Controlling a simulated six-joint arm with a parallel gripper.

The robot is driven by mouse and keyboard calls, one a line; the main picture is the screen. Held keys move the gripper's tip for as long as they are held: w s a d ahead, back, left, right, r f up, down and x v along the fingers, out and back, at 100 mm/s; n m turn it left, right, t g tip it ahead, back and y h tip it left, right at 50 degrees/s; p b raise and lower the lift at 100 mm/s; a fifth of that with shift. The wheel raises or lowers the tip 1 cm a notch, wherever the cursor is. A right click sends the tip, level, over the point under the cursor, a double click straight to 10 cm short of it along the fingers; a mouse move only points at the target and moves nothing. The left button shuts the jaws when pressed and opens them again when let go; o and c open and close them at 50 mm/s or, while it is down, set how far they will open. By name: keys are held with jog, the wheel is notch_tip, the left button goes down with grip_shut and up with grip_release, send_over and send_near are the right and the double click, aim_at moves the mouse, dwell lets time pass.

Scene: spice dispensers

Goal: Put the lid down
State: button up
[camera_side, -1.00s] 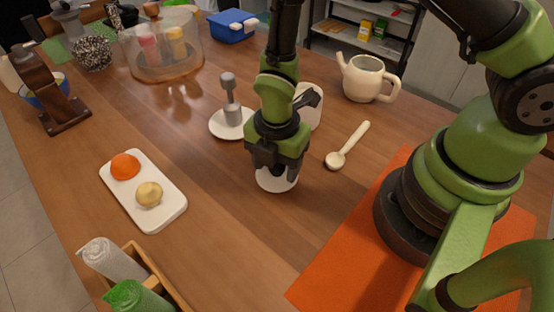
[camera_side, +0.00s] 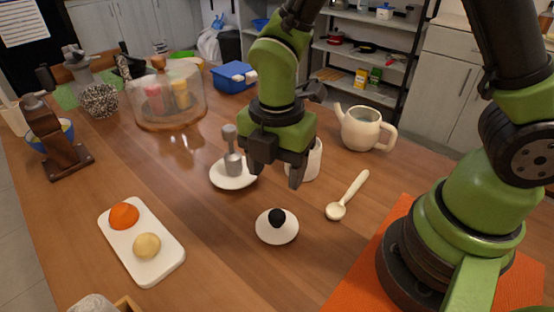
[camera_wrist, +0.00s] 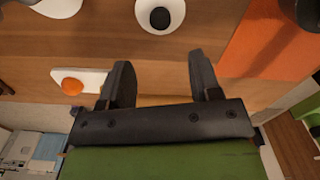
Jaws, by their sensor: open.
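The lid (camera_side: 277,228) is a small white disc with a black knob, lying knob up on the wooden table. It also shows at the top of the wrist view (camera_wrist: 160,8). My gripper (camera_side: 275,178) is above the table, higher than the lid and apart from it, with its fingers spread and nothing between them. In the wrist view my gripper (camera_wrist: 160,80) also shows both dark fingers apart and empty. A white canister (camera_side: 312,160) stands behind my gripper and is partly hidden by it.
A saucer (camera_side: 232,182) with a grey metal tool is at back left. A white board (camera_side: 160,262) holds an orange and a yellow item. The table around the lid is clear.

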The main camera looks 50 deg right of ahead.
jog(key=s+d+r+m+t+y, duration=0.1)
jog(key=s+d+r+m+t, duration=0.2)
jog(key=r+m, duration=0.6)
jog(key=s+d+r+m+t+y, duration=0.1)
jog(key=s+d+r+m+t, duration=0.3)
jog(key=m, duration=1.2)
jog(key=v, duration=0.6)
jog(key=shift+a+r, duration=0.2)
jog(key=shift+a, duration=0.15)
